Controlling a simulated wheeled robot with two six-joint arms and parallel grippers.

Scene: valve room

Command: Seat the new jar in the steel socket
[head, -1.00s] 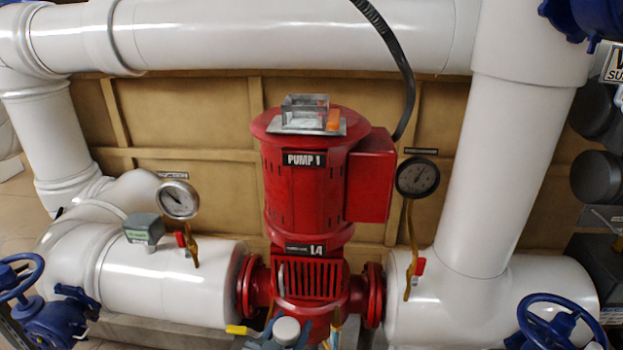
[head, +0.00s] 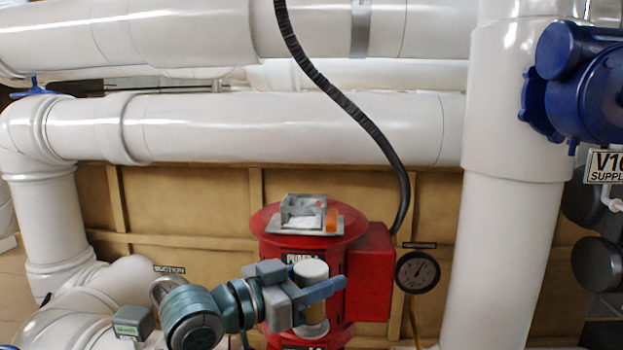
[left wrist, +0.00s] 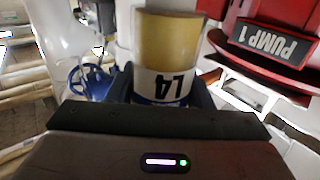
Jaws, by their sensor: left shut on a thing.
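The jar has a white cap (head: 311,268) and an amber-yellow body (head: 313,328). My left gripper (head: 312,293) is shut around it and holds it upright in front of the red pump. In the left wrist view the jar's yellow body (left wrist: 168,42) shows, with a white label reading L4 upside down. On top of the pump sits a square grey steel holder (head: 302,209) on a flat plate, which looks like the steel socket. An orange block (head: 332,220) stands at its right side. The jar is below and apart from this holder. My right gripper is not in view.
The red pump (head: 370,270) has a black hose (head: 350,110) rising from its right side. A dial gauge (head: 418,272) is to the right. White pipes (head: 290,125) run behind and above, and a thick one (head: 505,250) stands at the right. Space above the pump top is mostly clear.

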